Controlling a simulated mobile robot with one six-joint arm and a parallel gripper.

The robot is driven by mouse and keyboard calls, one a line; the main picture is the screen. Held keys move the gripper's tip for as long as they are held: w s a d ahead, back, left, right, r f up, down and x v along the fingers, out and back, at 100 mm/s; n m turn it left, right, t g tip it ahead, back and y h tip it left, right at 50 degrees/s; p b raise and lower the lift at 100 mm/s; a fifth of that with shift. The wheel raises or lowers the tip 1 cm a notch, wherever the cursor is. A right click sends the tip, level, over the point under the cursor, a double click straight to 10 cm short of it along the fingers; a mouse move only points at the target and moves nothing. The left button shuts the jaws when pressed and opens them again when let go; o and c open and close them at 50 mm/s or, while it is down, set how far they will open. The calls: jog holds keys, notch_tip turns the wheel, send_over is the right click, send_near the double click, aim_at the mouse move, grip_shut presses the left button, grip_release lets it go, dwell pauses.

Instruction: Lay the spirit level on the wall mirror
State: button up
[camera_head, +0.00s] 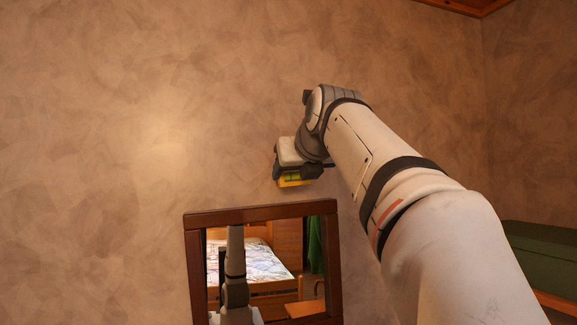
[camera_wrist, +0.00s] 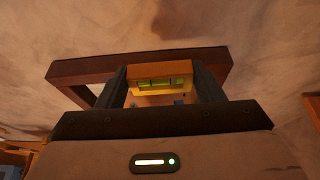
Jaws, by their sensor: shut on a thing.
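The gripper also shows in the head view (camera_head: 297,174), above the wall mirror. The wall mirror (camera_head: 258,211) has a dark brown wooden frame and hangs on the wall. Its top bar also shows in the wrist view (camera_wrist: 85,68), behind the level. I cannot tell whether the level touches the frame in the wrist view; in the head view a gap shows below it.
A plain mottled wall (camera_head: 130,110) surrounds the mirror, with free room to the left and above. A green cushioned surface (camera_head: 545,255) is at the far right. The bed in the mirror glass is a reflection.

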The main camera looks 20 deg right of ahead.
jog(key=shift+s+r, duration=0.15)
jog(key=shift+r, duration=0.1)
jog(key=x, duration=0.9)
jog(key=shift+w+a+f, duration=0.1)
jog(key=shift+w+f, duration=0.05)
jog(key=shift+w, duration=0.2)
jog(key=shift+s+f+b, duration=0.1)
jog(key=shift+f+b, duration=0.25)
jog(key=shift+f, duration=0.1)
jog(key=shift+f, duration=0.25)
dwell(0.5)
